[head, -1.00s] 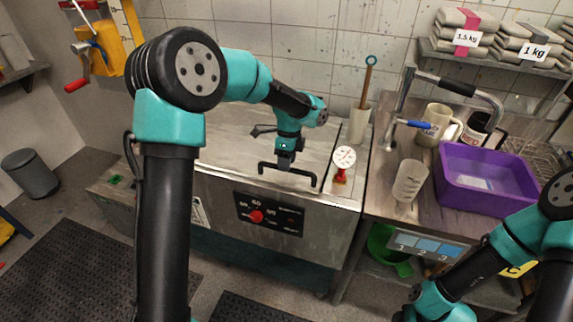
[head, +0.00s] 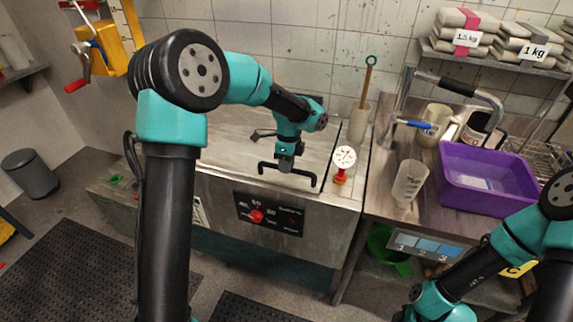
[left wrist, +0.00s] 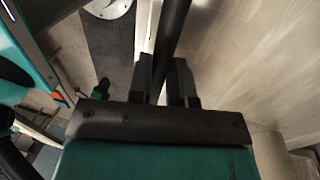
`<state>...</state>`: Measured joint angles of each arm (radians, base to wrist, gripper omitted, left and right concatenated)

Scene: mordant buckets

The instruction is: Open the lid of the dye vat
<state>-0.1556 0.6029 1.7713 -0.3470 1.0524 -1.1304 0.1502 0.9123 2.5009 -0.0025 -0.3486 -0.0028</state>
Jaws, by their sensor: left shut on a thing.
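The dye vat (head: 215,205) is a steel tank with a dark control panel and red knob on its front. Its flat steel lid (head: 225,150) lies level on top and looks closed. A black bar handle (head: 313,180) runs along the lid's front edge. My left gripper (head: 286,165) is at the handle's middle, shut on it and hiding part of it. In the left wrist view, the dark bar of the handle (left wrist: 174,30) passes between the two black fingers of my left gripper (left wrist: 171,80). My right arm shows at the lower right, but its gripper is out of view.
A dial gauge (head: 344,158) stands just right of the lid. A pale holder (head: 357,124) with a wooden-handled tool is behind it. The right counter holds a clear beaker (head: 409,180), mugs and a purple tub (head: 485,180). A tiled wall rises behind the vat.

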